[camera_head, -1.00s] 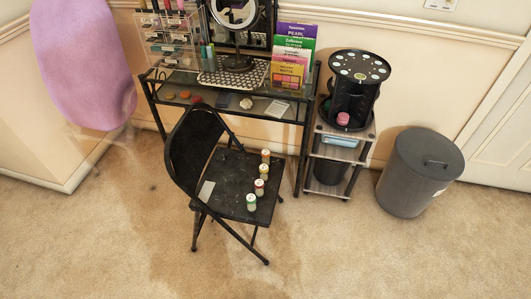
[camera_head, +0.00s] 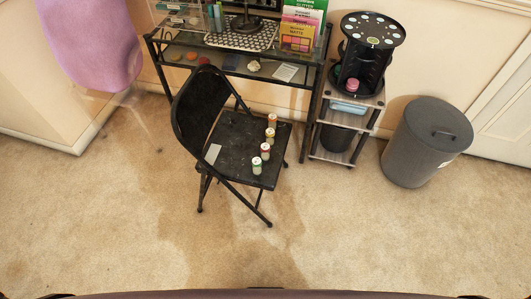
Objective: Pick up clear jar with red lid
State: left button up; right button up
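The clear jar with the red lid (camera_head: 265,151) stands upright on the seat of the black folding chair (camera_head: 228,150). It is in a short row of small jars along the seat's right side. A jar with a green lid (camera_head: 257,166) is nearer to me. A jar with a yellowish lid (camera_head: 269,135) and one with an orange-brown lid (camera_head: 272,120) are farther back. The jars are small, so lid colors are only roughly clear. Neither of my grippers is in view.
A black desk (camera_head: 245,65) is behind the chair. A shelf stand (camera_head: 340,130) with a black rotating rack (camera_head: 365,60) and a grey bin (camera_head: 427,142) stand to the right. A pale card (camera_head: 212,153) lies on the seat. The carpet (camera_head: 330,235) in front is clear.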

aim_at(264, 147)
jog(key=l+u, duration=0.1)
jog(key=u, duration=0.3)
jog(key=i+l+u, duration=0.1)
jog(key=u, duration=0.25)
jog(key=l+u, duration=0.1)
jog(key=u, duration=0.3)
jog(key=l+u, duration=0.15)
jog(key=u, duration=0.25)
jog(key=l+u, duration=0.2)
jog(key=l, duration=0.25)
jog(key=k+l+u, duration=0.15)
jog(key=l, duration=0.3)
jog(key=k+l+u, duration=0.2)
jog(key=l, duration=0.25)
jog(key=l+u, duration=0.15)
jog(key=l, duration=0.25)
jog(key=k+l+u, duration=0.2)
jog(key=l, duration=0.2)
